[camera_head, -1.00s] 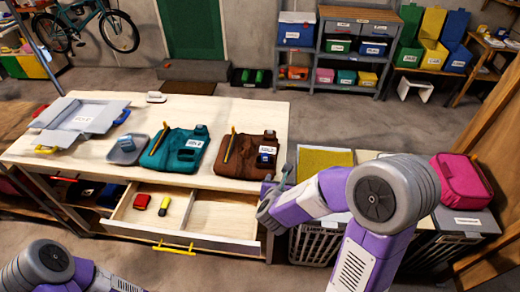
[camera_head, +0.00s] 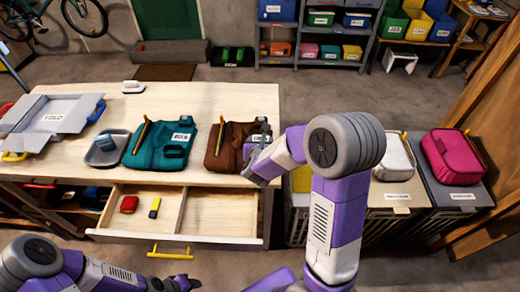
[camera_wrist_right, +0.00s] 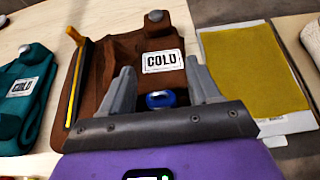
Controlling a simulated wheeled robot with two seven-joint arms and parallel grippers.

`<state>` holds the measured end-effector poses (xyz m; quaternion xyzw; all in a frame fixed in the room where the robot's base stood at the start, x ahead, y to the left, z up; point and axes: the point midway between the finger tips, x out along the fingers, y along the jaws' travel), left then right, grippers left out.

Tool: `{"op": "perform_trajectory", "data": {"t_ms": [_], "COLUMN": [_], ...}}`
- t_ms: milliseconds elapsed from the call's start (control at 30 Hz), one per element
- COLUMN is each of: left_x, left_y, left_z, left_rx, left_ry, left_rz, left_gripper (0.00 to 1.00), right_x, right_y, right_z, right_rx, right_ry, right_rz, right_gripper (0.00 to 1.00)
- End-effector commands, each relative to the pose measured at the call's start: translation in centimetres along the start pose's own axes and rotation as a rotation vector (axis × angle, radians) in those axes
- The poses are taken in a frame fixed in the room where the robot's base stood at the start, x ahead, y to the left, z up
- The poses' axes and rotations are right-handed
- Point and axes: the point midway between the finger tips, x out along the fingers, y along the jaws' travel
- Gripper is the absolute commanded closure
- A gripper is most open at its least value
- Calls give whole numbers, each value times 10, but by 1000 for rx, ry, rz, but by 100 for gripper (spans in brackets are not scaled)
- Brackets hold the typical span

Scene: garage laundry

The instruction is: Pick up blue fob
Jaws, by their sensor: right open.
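The blue fob (camera_wrist_right: 160,99) lies on the brown garment (camera_wrist_right: 112,75), which has a white "COLD" label, in the right wrist view. My right gripper (camera_wrist_right: 158,68) is open and its two grey fingers stand on either side of the fob in that view, with nothing held. I cannot tell whether the fingers touch the garment. In the head view the brown garment (camera_head: 224,148) lies on the table's right part. My right gripper (camera_head: 256,158) is over its right side and hides the fob. My left gripper (camera_head: 180,284) is low at the bottom edge, its jaws unclear.
The open drawer (camera_head: 222,212) holds a red item (camera_head: 129,204) and a yellow one (camera_head: 154,207). Bins with a pink bag (camera_head: 453,157) stand at right.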

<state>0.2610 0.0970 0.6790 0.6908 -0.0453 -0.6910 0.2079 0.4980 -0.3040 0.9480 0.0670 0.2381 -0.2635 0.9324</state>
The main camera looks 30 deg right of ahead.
Motion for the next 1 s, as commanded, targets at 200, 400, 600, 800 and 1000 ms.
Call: {"op": "perform_trajectory", "data": {"t_ms": [200, 400, 600, 800, 1000], "left_x": [0, 0, 0, -3, -16], "left_y": [0, 0, 0, 1, 6], "left_z": [0, 0, 0, 0, 1], "left_rx": [0, 0, 0, 0, 0], "left_ry": [0, 0, 0, 0, 0], "left_rz": [0, 0, 0, 0, 0], "left_gripper": [57, 57, 57, 57, 57], "right_x": [0, 0, -1, -4, -21], "right_y": [0, 0, 0, 0, 1], "right_z": [0, 0, 0, 6, 39], "right_rx": [0, 0, 0, 2, 3], "right_ry": [0, 0, 0, -2, -5], "right_rz": [1, 1, 1, 1, 3], "right_gripper": [46, 77, 93, 93, 93]}}
